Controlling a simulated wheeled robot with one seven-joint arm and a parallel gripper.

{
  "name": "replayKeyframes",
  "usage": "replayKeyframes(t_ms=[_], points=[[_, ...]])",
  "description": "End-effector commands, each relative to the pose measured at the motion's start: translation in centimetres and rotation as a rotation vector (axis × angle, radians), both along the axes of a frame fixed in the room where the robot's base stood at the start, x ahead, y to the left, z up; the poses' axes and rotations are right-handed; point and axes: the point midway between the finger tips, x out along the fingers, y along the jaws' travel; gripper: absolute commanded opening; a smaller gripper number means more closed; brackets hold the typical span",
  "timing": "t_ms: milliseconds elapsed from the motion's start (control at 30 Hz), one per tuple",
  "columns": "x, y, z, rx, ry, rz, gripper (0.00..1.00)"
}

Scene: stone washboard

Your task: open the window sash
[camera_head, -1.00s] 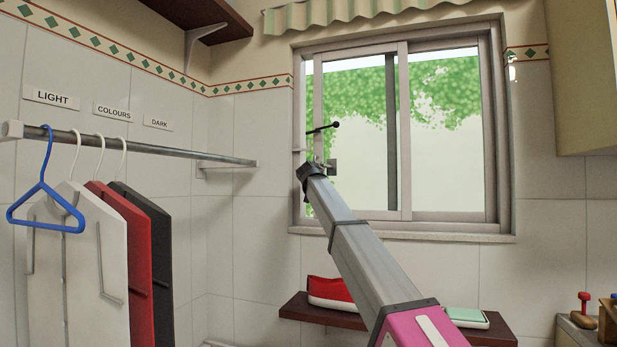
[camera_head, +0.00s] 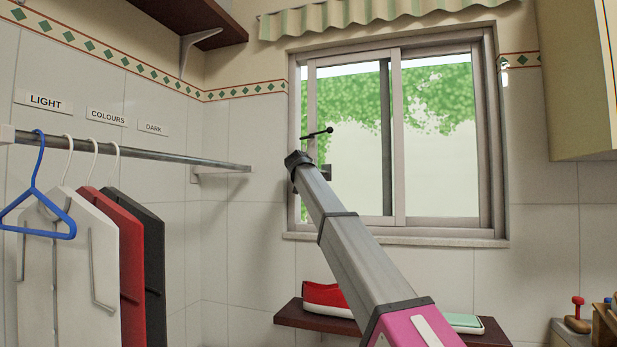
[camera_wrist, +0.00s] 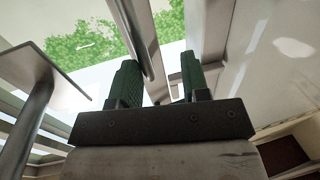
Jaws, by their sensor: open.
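The window sash (camera_head: 397,150) is a grey-framed sliding pane in the wall window. A narrow bright strip shows between its left stile (camera_head: 312,90) and the outer frame. A small dark fitting (camera_head: 326,172) and a thin dark rod with a ball end (camera_head: 318,133) show near that stile. The end of my arm is in front of the sash's lower left side, and my fingers are mostly hidden there. In the wrist view my gripper (camera_wrist: 159,64) is open, with two green fingers apart. A grey bar (camera_wrist: 146,45) shows between them; contact cannot be told.
A rail (camera_head: 140,152) with several hangers and garments is at the left. A cupboard (camera_head: 575,80) is at the right. A ruffled curtain (camera_head: 370,18) hangs above the window.

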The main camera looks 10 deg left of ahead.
Motion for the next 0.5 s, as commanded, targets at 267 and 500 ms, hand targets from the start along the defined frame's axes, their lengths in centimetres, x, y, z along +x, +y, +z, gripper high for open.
replayKeyframes(t_ms=[267, 500], points=[[-4.7, 2.8, 3.3, 0.0, -0.008, 0.008, 0.36], [-7.1, 4.1, 5.0, 0.0, -0.007, 0.006, 0.36]])
